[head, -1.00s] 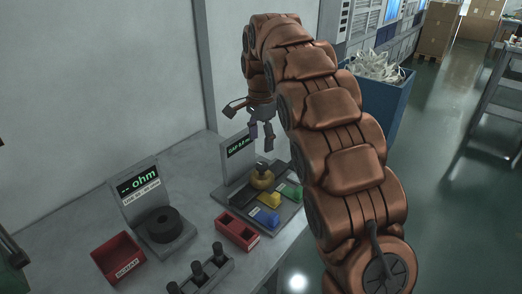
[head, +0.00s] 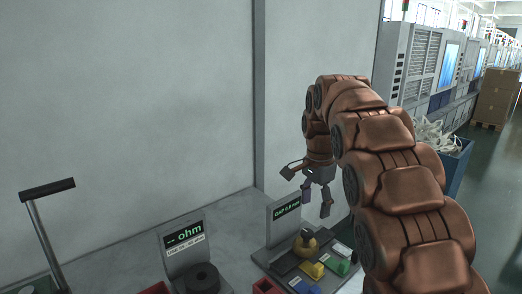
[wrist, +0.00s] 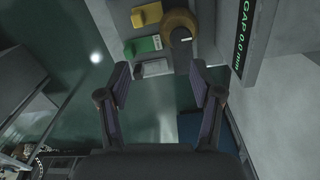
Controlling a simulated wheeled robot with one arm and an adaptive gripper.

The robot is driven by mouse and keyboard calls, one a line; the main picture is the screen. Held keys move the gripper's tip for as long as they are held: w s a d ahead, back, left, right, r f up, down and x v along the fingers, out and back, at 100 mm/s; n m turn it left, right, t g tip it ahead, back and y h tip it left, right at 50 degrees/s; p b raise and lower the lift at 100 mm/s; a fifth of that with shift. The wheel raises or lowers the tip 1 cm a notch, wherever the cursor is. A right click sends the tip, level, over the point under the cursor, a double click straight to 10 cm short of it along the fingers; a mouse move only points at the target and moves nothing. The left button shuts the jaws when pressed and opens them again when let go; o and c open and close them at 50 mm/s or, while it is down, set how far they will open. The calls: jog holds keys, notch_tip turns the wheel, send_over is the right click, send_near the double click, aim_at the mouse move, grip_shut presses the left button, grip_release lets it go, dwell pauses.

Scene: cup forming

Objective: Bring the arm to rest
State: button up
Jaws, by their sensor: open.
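My gripper (head: 317,198) hangs from my bent copper arm above the back right of the grey bench. It is open, with nothing between its fingers, and it also shows open in the wrist view (wrist: 162,88). Below it is a grey fixture (head: 277,262) with a "GAP 0.0 mm" display (head: 286,211), a round brass piece (head: 305,245), and yellow (head: 312,269), green (head: 342,267) and blue (head: 305,287) blocks. In the wrist view the brass piece (wrist: 181,24) lies beyond the fingertips, apart from them.
Red bins (head: 266,286) sit at the front edge. A wall is close behind. A blue bin of white scraps (head: 450,160) stands right, beyond my arm.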

jog(key=s+f+n+p, duration=0.2)
jog(key=s+n, duration=0.4)
jog(key=s, duration=1.3)
jog(key=s+f+n+g+p, duration=0.1)
jog(key=s+n, duration=0.5)
jog(key=s, duration=1.4)
jog(key=f+p, duration=0.1)
jog(key=p, duration=0.1)
jog(key=shift+n+g+p, duration=0.3)
jog(key=shift+n+p, duration=0.1)
jog(key=shift+a+f, duration=0.1)
